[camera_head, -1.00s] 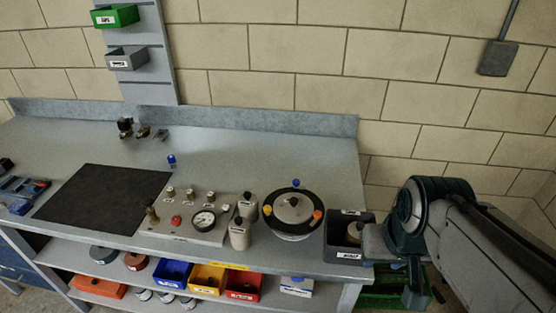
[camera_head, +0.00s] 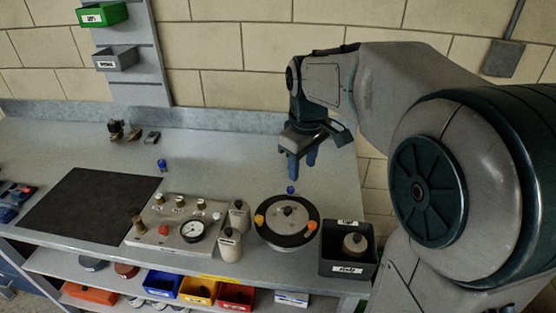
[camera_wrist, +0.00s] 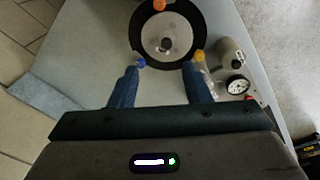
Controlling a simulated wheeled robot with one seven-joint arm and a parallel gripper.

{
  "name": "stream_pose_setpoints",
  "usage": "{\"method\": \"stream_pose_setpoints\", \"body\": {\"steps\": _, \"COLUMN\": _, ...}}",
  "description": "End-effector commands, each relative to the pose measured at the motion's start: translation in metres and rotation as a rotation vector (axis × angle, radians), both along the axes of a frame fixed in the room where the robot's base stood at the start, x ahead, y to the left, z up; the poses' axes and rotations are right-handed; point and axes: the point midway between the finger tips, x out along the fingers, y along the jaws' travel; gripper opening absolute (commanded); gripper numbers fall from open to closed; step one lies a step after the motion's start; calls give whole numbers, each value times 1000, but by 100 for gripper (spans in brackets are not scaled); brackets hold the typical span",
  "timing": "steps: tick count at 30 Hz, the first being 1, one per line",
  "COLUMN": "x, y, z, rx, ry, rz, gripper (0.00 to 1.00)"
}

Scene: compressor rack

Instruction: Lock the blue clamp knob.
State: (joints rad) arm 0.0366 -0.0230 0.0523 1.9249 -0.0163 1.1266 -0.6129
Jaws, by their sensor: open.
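The blue clamp knob (camera_head: 291,189) stands at the back rim of a round pot with a black ring and pale lid (camera_head: 272,221). An orange-yellow knob (camera_head: 260,219) and an orange knob (camera_head: 312,225) sit on the same rim. My gripper (camera_head: 301,165) is open and empty, pointing down above and behind the blue knob. In the wrist view, the blue knob (camera_wrist: 140,62) shows just beyond the tip of the left finger, and the yellow knob (camera_wrist: 198,55) beyond the right finger. Whether a finger touches a knob cannot be told.
A dark bin holding a round part (camera_head: 345,266) stands right of the pot. Two pale bottles (camera_head: 230,244) and a gauge panel (camera_head: 160,238) stand to its left. A small blue-topped item (camera_head: 162,164) and a black mat (camera_head: 90,203) lie farther left. The back bench is mostly clear.

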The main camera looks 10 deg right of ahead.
Motion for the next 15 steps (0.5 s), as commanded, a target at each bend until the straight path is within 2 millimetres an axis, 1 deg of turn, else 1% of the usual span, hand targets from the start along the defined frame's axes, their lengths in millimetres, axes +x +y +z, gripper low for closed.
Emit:
{"method": "stream_pose_setpoints", "body": {"steps": 1, "x": 21, "y": 0, "z": -4, "rx": -5, "ry": 22, "rz": 61, "gripper": 43}}
{"method": "stream_pose_setpoints", "body": {"steps": 3, "x": 44, "y": 0, "z": -8, "rx": -10, "ry": 47, "rz": 149, "gripper": 43}}
{"method": "stream_pose_setpoints", "body": {"steps": 6, "x": 73, "y": 0, "z": -14, "rx": -13, "ry": 75, "rz": 257, "gripper": 43}}
{"method": "stream_pose_setpoints", "body": {"steps": 10, "x": 98, "y": -2, "z": -23, "rx": -13, "ry": 100, "rz": 358, "gripper": 43}}
{"method": "stream_pose_setpoints", "body": {"steps": 12, "x": 106, "y": -3, "z": -26, "rx": -12, "ry": 109, "rz": 392, "gripper": 43}}
{"method": "stream_pose_setpoints", "body": {"steps": 15, "x": 112, "y": -3, "z": -29, "rx": -10, "ry": 114, "rz": 420, "gripper": 43}}
